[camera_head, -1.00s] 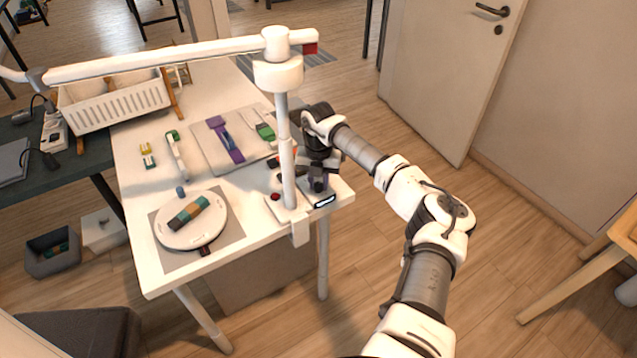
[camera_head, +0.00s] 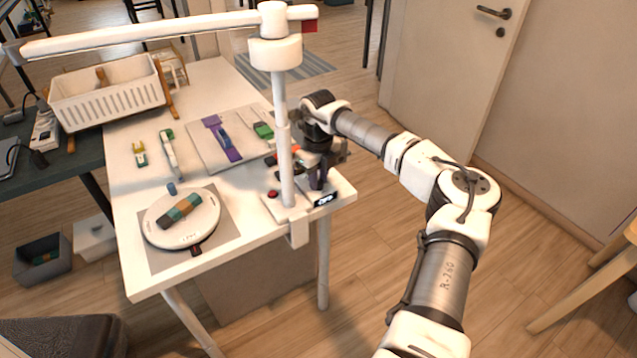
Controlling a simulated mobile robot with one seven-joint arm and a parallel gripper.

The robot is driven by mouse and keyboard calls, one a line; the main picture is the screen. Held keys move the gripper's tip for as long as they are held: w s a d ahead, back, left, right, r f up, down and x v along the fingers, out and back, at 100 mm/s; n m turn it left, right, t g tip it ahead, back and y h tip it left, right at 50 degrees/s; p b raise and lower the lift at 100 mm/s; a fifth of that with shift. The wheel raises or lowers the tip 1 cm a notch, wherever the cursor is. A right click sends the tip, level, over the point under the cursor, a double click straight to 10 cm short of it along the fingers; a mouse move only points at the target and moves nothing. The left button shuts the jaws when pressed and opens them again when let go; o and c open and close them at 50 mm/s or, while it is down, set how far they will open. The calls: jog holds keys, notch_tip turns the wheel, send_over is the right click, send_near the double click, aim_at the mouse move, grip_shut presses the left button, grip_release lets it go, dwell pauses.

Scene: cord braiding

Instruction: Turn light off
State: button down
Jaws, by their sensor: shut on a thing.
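The white lamp (camera_head: 282,130) stands upright, clamped to the table's near right corner, with its long arm (camera_head: 150,37) reaching left over the table. Its base carries a red button (camera_head: 273,194) and a small dark display (camera_head: 326,199) with pale marks, too small to read surely. My gripper (camera_head: 318,180) points down just behind the display, to the right of the post. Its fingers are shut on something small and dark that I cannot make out. The post and my wrist partly hide that area.
Open floor lies right of the table.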

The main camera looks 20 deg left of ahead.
aim_at(319, 181)
jog(key=shift+n+b, duration=0.8)
jog(key=shift+n, duration=1.3)
jog(key=c, duration=1.2)
grip_release()
jog(key=shift+r, duration=0.1)
notch_tip(319, 181, up, 14)
jog(key=b, duration=0.2)
jog(key=shift+f, duration=0.25)
